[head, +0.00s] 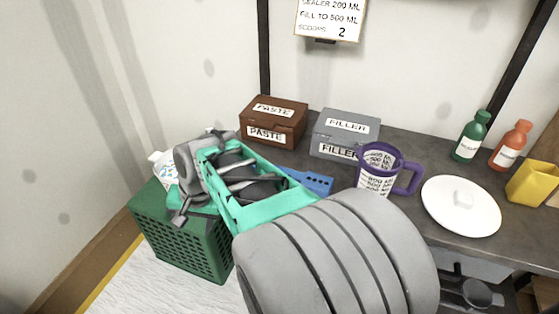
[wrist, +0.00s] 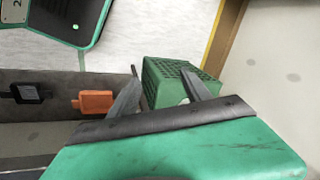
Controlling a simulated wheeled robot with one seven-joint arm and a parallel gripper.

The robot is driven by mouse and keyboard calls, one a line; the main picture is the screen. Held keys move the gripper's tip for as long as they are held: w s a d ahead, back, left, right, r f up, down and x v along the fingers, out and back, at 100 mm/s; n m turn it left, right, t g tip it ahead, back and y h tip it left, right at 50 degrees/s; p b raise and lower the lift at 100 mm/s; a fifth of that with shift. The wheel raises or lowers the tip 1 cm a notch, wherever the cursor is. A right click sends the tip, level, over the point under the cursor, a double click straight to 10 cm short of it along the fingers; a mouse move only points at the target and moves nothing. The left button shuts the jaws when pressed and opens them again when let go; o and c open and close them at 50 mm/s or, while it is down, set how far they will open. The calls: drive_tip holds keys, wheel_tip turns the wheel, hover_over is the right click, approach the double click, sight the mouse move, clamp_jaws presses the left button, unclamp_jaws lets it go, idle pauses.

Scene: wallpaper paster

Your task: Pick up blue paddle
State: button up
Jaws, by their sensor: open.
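The blue paddle (head: 312,181) lies on the dark counter in the head view, in front of the grey FILLER box. It is a flat blue piece with small holes. My arm hides part of it, so I cannot tell its full shape. I cannot make it out in the wrist view. My gripper (wrist: 160,76) is open, its two grey fingers apart with nothing seen between them. In the head view it is over the green crate, left of the paddle and apart from it.
The green crate (head: 190,250) stands left of the counter. A brown PASTE box (head: 287,113), the grey FILLER box (head: 355,123), a purple measuring jug (head: 408,181), a white lid (head: 450,220), green and orange bottles (head: 508,148) and a yellow container (head: 533,184) stand on the counter.

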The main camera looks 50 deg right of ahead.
drive_tip(key=d+r+m+t+p, duration=0.1)
drive_tip(key=d+r+m+p, duration=0.1)
drive_tip(key=d+m, duration=0.3)
drive_tip(key=w+d+r+m+t+y+p, duration=0.1)
drive_tip(key=d+r+m+p, duration=0.1)
drive_tip(key=d+m, duration=0.3)
drive_tip(key=w+d+r+m+t+p, duration=0.1)
drive_tip(key=d+r+m+p, duration=0.1)
drive_tip(key=d+m, duration=0.4)
drive_tip(key=shift+w+d+r, duration=0.1)
drive_tip(key=shift+d, duration=0.6)
drive_tip(key=shift+w+d+r, duration=0.1)
drive_tip(key=shift+d, duration=0.6)
drive_tip(key=s+d+m, duration=0.1)
drive_tip(key=d+m, duration=0.1)
drive_tip(key=s+d+r+m+t+p, duration=0.1)
drive_tip(key=d+m, duration=0.1)
drive_tip(key=d, duration=0.1)
drive_tip(key=s+d+m+t, duration=0.1)
drive_tip(key=d+m, duration=0.1)
drive_tip(key=m, duration=0.1)
drive_tip(key=shift+s+d+r, duration=0.15)
drive_tip(key=shift+d, duration=0.2)
drive_tip(key=x, duration=0.7)
drive_tip(key=shift+w+a, duration=0.25)
drive_tip(key=shift+w, duration=0.05)
clamp_jaws()
